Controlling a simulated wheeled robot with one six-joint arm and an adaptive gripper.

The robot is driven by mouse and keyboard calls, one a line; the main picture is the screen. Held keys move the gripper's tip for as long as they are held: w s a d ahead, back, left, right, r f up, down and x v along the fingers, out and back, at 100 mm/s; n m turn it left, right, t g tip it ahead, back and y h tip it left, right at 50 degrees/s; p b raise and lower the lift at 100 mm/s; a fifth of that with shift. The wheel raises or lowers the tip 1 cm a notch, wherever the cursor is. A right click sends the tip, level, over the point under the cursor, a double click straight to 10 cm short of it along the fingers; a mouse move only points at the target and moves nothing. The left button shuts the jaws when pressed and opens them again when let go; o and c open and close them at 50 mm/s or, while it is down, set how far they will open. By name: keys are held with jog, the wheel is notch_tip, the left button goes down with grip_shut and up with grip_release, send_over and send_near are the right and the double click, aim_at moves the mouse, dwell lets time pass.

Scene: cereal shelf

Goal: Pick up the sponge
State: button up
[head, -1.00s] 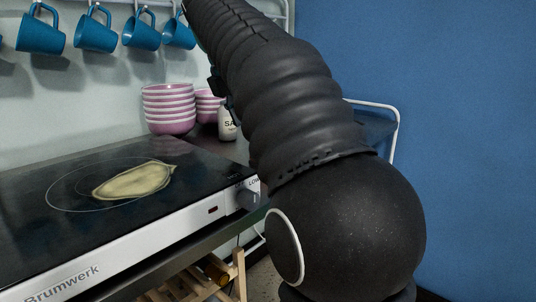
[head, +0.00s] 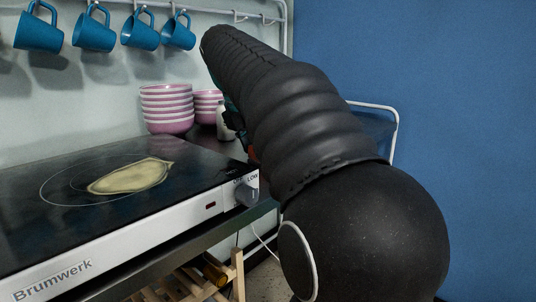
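My black arm fills the middle and right of the head view. My gripper cannot be made out; the arm hides the area behind it. Nothing is seen touching the pale piece.
Blue mugs (head: 94,32) hang from a rail above. Stacked pink and white bowls (head: 167,110) and a white shaker (head: 224,124) stand behind the cooktop. A control knob (head: 247,192) sticks out at its front. A blue wall (head: 465,130) is at right.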

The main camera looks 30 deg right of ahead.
jog(key=c, duration=1)
jog(key=shift+r, duration=0.1)
jog(key=shift+r, duration=0.5)
jog(key=r+p, duration=0.1)
jog(key=r, duration=0.1)
jog(key=d+r, duration=0.1)
jog(key=shift+s+r+p, duration=0.2)
jog(key=shift+r+p, duration=0.15)
jog(key=shift+r, duration=0.05)
jog(key=s+d+r, duration=0.1)
jog(key=d+r, duration=0.1)
jog(key=d, duration=0.1)
jog(key=s+d+r, duration=0.2)
jog(key=d, duration=0.1)
jog(key=s+d+r, duration=0.2)
jog(key=d, duration=0.1)
jog(key=shift+s+d, duration=0.1)
jog(key=shift+d, duration=0.05)
jog(key=shift+o, duration=0.4)
